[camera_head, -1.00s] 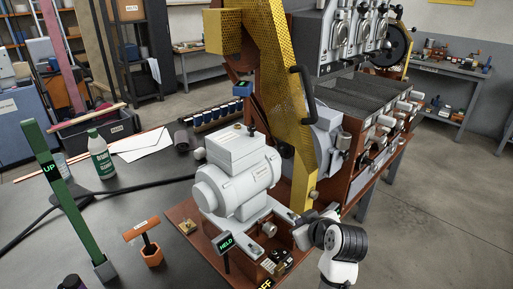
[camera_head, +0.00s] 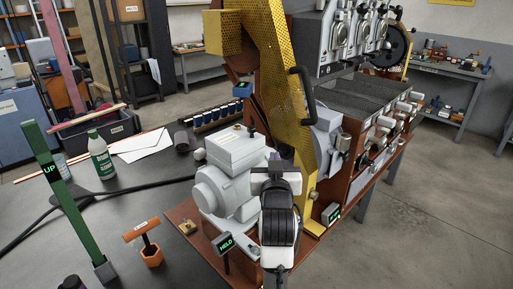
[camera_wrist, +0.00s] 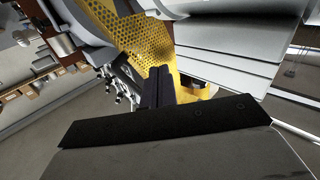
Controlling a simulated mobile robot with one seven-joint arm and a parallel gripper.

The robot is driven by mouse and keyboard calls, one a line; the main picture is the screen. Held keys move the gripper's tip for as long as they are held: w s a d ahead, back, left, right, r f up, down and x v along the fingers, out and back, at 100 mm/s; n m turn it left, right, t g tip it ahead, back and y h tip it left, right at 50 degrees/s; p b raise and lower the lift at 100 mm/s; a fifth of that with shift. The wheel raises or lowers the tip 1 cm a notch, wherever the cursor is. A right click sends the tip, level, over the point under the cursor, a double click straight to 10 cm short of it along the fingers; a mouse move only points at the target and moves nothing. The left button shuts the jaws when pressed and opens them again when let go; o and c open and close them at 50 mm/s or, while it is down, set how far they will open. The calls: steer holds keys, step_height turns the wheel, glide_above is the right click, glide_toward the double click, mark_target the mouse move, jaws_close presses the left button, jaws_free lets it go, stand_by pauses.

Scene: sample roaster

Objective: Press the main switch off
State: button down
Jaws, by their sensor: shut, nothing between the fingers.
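I cannot pick out the main switch for certain. A small dark sign with green text (camera_head: 331,213) stands at the right front of the machine's brown base; its text is too small to read. A sign reading HELD (camera_head: 224,244) stands at the base's front left. My wrist and arm hide the base just right of it. My gripper (camera_head: 275,168) is in front of the grey motor (camera_head: 222,192) and partly covers its right end. In the wrist view my gripper's dark fingers (camera_wrist: 157,85) are together and empty, with yellow perforated guard (camera_wrist: 140,38) behind them.
The yellow guard (camera_head: 282,95) with a black handle rises behind my gripper. Open floor lies to the right.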

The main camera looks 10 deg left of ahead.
steer(key=shift+n+t+y, duration=0.3)
steer(key=shift+t+y, duration=0.5)
steer(key=shift+s+a+r, duration=0.25)
steer(key=shift+a+r, duration=0.45)
steer(key=shift+a, duration=0.05)
steer(key=shift+s+a+r, duration=0.25)
steer(key=shift+a+r, duration=0.4)
steer(key=shift+a, duration=0.05)
steer(key=shift+s+a+r, duration=0.25)
steer(key=shift+a+r, duration=0.45)
steer(key=shift+a, duration=0.05)
